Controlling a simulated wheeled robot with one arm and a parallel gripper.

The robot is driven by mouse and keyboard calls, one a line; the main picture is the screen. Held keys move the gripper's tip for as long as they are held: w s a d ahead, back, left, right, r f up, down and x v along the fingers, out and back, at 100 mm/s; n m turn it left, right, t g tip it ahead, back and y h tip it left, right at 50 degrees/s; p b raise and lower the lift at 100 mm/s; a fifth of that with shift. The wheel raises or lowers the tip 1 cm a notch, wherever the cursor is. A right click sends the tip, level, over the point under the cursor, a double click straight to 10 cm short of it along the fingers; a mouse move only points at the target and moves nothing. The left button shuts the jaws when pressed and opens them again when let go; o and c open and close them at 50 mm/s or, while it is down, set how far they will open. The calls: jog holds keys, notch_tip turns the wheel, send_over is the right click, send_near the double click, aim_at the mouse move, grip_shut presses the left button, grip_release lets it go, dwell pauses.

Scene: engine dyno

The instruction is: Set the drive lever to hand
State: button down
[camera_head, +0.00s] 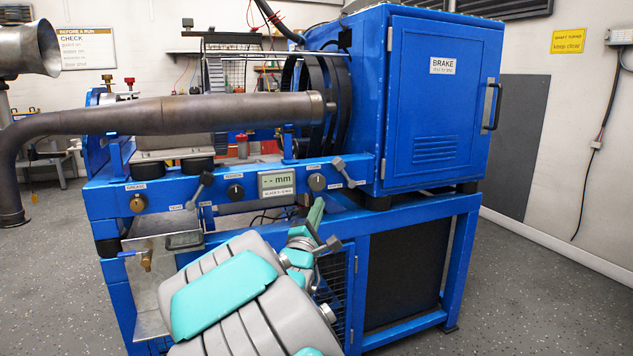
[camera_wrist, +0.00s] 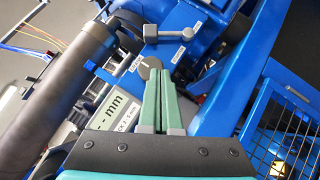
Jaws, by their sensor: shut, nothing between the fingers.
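Two small levers with grey ends sit on the blue front rail: a left lever (camera_head: 200,189) and a right lever (camera_head: 342,171). The labels beside them are too small to read, so I cannot tell by name which is the drive lever. In the wrist view a lever (camera_wrist: 170,33) with a grey knob at each end lies crosswise beyond my fingertips, apart from them. My gripper (camera_wrist: 159,74) is shut and empty, its green fingers together by a round grey knob (camera_wrist: 150,68). In the head view my gripper (camera_head: 318,203) is just below the rail, partly hidden by my arm.
A display (camera_head: 277,182) reading "-- mm" and round knobs share the rail. A thick exhaust pipe (camera_head: 190,113) runs above it. The blue brake cabinet (camera_head: 437,100) stands at right. A mesh guard (camera_head: 333,280) is below. The floor at right is clear.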

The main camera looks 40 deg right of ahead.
aim_at(333, 167)
jog(key=shift+s+r+n+h, duration=0.1)
jog(key=shift+r+n+h, duration=0.2)
jog(key=shift+r+h, duration=0.2)
jog(key=shift+d, duration=0.1)
jog(key=x, duration=1)
jog(key=shift+r, duration=0.1)
